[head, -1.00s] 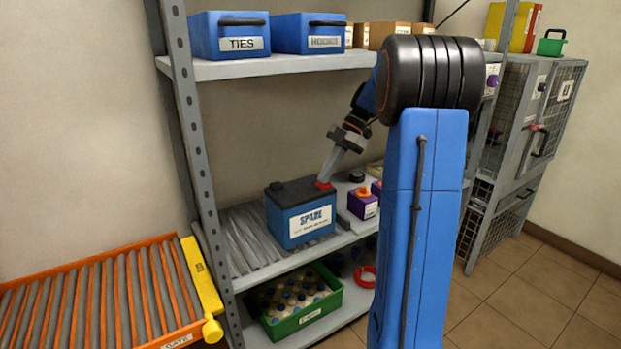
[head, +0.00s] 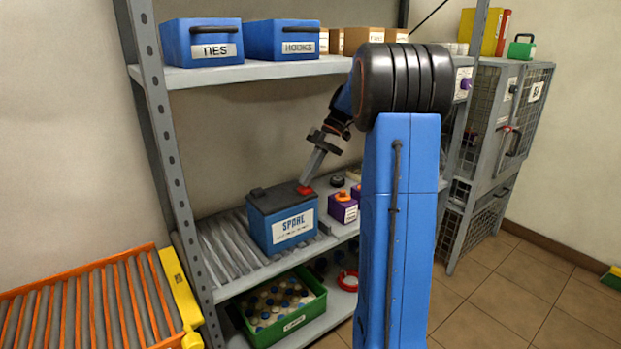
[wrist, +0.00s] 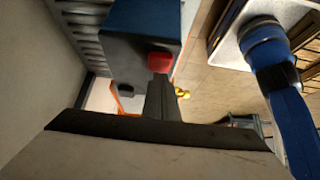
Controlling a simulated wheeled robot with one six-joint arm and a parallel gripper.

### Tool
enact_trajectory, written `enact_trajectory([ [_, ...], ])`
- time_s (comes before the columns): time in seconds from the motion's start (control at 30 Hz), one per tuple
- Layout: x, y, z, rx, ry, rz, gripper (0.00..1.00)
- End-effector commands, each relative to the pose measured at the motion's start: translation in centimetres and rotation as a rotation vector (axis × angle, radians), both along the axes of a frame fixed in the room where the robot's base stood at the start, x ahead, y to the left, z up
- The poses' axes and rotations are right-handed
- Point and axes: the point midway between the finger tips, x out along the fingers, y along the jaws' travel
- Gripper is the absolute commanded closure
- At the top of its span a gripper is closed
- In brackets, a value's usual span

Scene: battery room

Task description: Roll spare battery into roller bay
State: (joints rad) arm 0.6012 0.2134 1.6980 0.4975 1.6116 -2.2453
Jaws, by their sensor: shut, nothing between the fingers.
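The spare battery (head: 283,221) is a blue box with a dark top and a white label, upright on the grey rollers (head: 233,250) of the middle shelf. A red terminal cap sits on its right end. My gripper (head: 306,187) is shut and points down at this cap, touching or very close to it; I cannot tell which. In the wrist view my gripper (wrist: 161,82) ends beside the red cap on the battery (wrist: 128,45). The orange-framed roller bay (head: 95,305) stands at lower left, with a yellow gate (head: 177,290) along its shelf-side end.
A grey shelf post (head: 170,160) stands between the bay and the battery. Purple boxes (head: 342,207) stand right of the battery. A green crate (head: 285,305) of bottles is on the lower shelf. Blue bins (head: 203,42) sit above. Rollers left of the battery are clear.

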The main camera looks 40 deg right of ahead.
Motion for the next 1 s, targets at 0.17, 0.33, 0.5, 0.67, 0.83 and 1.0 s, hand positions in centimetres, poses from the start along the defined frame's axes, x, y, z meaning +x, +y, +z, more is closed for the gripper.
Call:
enact_trajectory([
  [0.17,0.5,-0.9,0.0,0.000,0.001,-0.002,1.00],
  [0.33,0.5,-3.4,0.0,0.001,0.000,-0.002,1.00],
  [0.5,0.5,-6.6,0.0,0.000,0.000,-0.002,1.00],
  [0.67,0.5,-9.2,0.1,0.001,0.000,-0.001,1.00],
  [0.83,0.5,-10.8,0.1,0.001,0.000,0.000,1.00],
  [1.0,0.5,-11.4,0.1,0.000,-0.001,0.001,1.00],
])
